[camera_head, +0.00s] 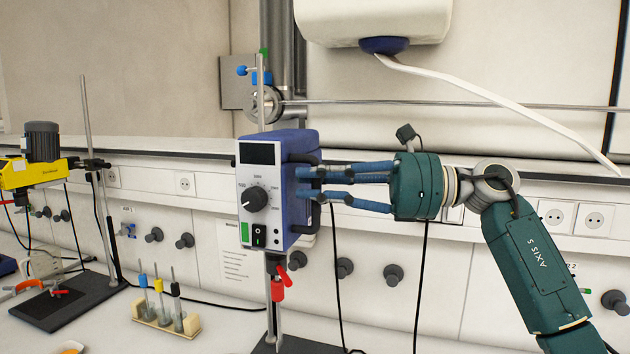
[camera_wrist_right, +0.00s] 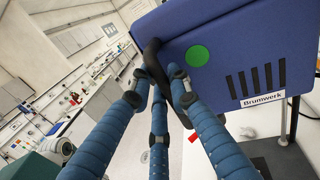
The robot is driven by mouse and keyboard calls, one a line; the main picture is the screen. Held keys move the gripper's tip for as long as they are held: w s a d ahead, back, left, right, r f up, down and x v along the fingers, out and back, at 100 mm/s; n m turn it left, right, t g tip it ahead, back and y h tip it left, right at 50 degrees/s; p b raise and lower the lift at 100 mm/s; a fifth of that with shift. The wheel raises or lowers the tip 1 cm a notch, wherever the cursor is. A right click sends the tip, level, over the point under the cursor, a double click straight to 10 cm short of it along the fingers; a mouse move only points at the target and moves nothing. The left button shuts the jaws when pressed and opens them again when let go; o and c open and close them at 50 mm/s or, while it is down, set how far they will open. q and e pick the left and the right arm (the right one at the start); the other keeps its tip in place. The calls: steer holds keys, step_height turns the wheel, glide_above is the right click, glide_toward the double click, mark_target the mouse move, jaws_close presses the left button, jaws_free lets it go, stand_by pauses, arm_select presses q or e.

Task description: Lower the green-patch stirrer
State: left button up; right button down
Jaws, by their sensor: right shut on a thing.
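The stirrer (camera_head: 281,190) is a blue box with a pale front panel, a dark display and a black knob. It is mounted on an upright stand rod (camera_head: 261,95). A round green patch shows on its blue side in the right wrist view (camera_wrist_right: 198,56). My right gripper (camera_head: 312,184) comes from the right and is shut on the black handle on the stirrer's side. The handle also shows between the fingers in the right wrist view (camera_wrist_right: 152,60). A red-tipped chuck (camera_head: 277,289) hangs below the stirrer. My left gripper is not in view.
A yellow stirrer (camera_head: 32,171) with a grey motor stands on another stand at the left. A small rack (camera_head: 165,318) with several coloured-top rods sits on the bench left of the blue stirrer's base (camera_head: 300,345). Black cables hang behind the gripper.

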step_height(320, 180, down, 17)
steer(key=b, duration=1.1)
steer(key=c, duration=1.7)
jaws_free()
steer(key=shift+o, duration=0.3)
steer(key=shift+r, duration=0.15)
steer(key=s+d, duration=0.1)
steer(key=d, duration=1.1)
